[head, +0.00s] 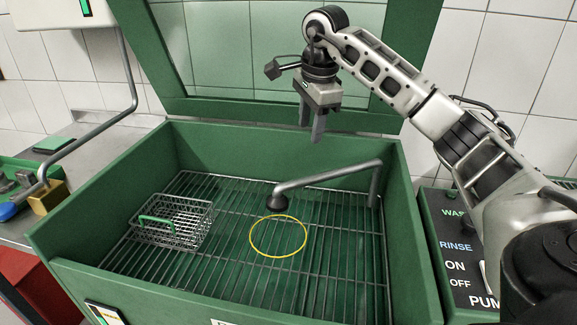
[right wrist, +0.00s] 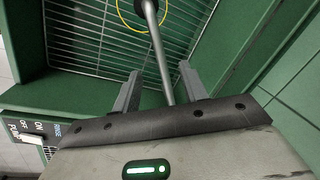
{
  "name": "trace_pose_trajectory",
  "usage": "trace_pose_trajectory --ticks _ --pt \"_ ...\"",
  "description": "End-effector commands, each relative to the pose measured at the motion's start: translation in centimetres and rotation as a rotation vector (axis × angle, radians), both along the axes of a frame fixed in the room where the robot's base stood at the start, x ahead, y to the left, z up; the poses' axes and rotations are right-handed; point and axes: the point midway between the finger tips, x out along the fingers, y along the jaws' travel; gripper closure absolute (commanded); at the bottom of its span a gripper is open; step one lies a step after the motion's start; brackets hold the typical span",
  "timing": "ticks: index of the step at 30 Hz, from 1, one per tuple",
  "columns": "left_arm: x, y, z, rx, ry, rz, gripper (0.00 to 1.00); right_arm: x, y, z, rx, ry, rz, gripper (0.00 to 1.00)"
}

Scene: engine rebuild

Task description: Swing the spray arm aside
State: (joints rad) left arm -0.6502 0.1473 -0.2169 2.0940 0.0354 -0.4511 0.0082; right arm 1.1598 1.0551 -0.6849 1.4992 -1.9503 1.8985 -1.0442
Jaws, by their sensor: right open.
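The spray arm (head: 330,176) is a grey bent pipe inside the green wash tank, with a dark nozzle head (head: 277,202) at its left end. It reaches left from an upright post at the tank's right side, over the rack. My right gripper (head: 317,132) is above the back of the tank, fingers pointing down, open and apart from the pipe. In the right wrist view the spray arm (right wrist: 157,45) runs up between the two spread fingers (right wrist: 160,85), seen beyond them. My left gripper is not in view.
A yellow ring (head: 278,236) marks the wire rack below the nozzle. A wire basket (head: 172,221) with a green handle sits on the rack at left. The tank's green walls (head: 262,140) surround it and its lid stands open behind. A control panel (head: 458,255) is at right.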

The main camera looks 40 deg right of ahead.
Motion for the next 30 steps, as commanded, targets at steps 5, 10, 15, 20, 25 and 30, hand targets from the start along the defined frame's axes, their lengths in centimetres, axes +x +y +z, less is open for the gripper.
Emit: trace_pose_trajectory --ticks 5,10,15,20,25,30 --pt "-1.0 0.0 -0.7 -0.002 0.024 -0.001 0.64 0.5 -0.2 -3.2 0.001 0.006 0.000 0.57" --pt "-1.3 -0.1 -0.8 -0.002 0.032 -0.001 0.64 1.1 -0.3 -6.8 0.002 0.006 -0.001 0.57" --pt "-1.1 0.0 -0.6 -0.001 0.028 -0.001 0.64 1.8 -0.5 -10.4 0.002 0.005 0.000 0.57" --pt "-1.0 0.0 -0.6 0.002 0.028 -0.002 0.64 2.3 -0.7 -13.0 0.002 0.003 -0.001 0.57" --pt "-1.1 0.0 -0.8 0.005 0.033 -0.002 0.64 2.7 -0.8 -14.5 0.002 0.000 -0.001 0.57" --pt "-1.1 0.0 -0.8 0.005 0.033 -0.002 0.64 2.8 -0.8 -14.9 0.001 0.000 -0.001 0.57"
